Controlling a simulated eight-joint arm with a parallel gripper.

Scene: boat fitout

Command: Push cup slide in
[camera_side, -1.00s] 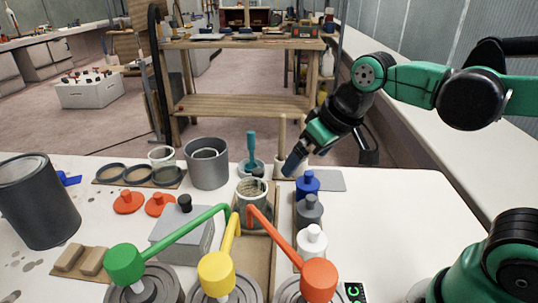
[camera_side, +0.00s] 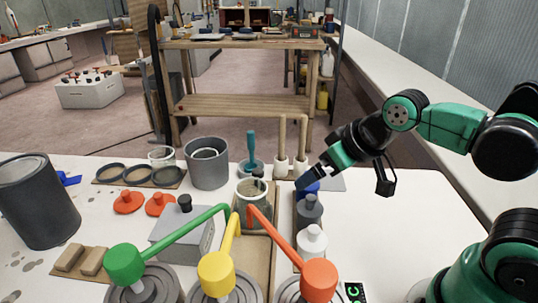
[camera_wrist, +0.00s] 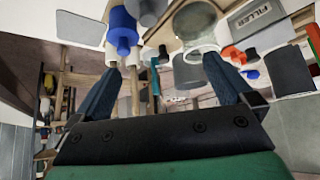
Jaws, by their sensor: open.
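The cup (camera_side: 254,199), a clear glass jar with pale contents, stands upright at the far end of a light wooden slide (camera_side: 263,250). In the wrist view the cup (camera_wrist: 195,27) is at the upper middle right. My gripper (camera_side: 307,181) is to the right of the cup and apart from it, above and partly covering the blue bottle (camera_side: 309,192). In the wrist view my gripper (camera_wrist: 163,88) has its two dark fingers wide apart with nothing held between them.
A grey bottle (camera_side: 310,212) and a white bottle (camera_side: 312,242) stand in line with the blue one. A wooden post handle (camera_side: 292,118) rises behind them. Green (camera_side: 126,266), yellow (camera_side: 216,272) and orange (camera_side: 319,278) levers stand in front. Clear table lies to the right.

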